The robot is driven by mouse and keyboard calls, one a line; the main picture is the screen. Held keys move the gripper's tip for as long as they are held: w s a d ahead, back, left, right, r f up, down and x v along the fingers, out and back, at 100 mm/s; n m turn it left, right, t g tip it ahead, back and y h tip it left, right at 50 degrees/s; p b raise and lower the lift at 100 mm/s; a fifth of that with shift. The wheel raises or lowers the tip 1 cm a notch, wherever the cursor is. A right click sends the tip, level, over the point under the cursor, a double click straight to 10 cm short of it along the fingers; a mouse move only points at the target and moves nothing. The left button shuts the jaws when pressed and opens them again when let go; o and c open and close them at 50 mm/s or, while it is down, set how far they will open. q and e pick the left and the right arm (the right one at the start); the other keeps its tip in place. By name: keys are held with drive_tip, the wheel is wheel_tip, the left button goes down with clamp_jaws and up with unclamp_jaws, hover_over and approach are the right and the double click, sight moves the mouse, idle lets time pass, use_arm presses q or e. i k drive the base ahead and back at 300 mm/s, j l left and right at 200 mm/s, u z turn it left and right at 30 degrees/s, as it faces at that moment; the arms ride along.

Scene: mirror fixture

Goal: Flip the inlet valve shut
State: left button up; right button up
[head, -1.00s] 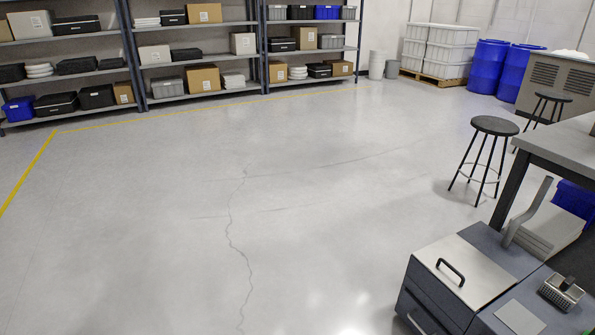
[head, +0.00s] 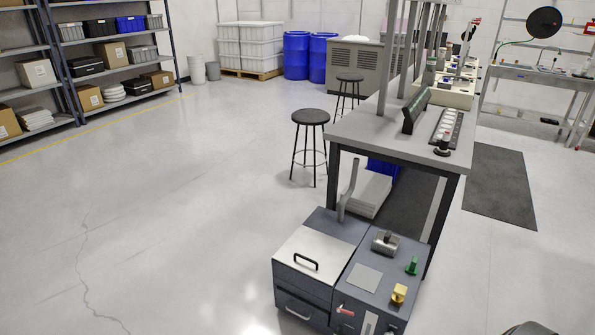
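I cannot tell for sure which thing is the inlet valve. A small red-tipped lever (head: 345,311) shows on the front of the grey cabinet (head: 378,262) at the bottom centre. On the right, a far bench (head: 545,76) carries thin hoses and small fittings too small to make out. A red part (head: 590,29) shows above it at the right edge. Neither of my grippers is in view.
A workbench (head: 390,143) with several devices runs away behind the cabinet. A yellow knob (head: 399,293) and a green knob (head: 412,266) stand on the cabinet. A stool (head: 310,117) stands left of the bench. A dark mat (head: 500,190) lies right of it. Open floor lies left.

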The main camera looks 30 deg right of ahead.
sight(340, 309)
drive_tip(key=i+z, duration=0.1)
drive_tip(key=z, duration=1)
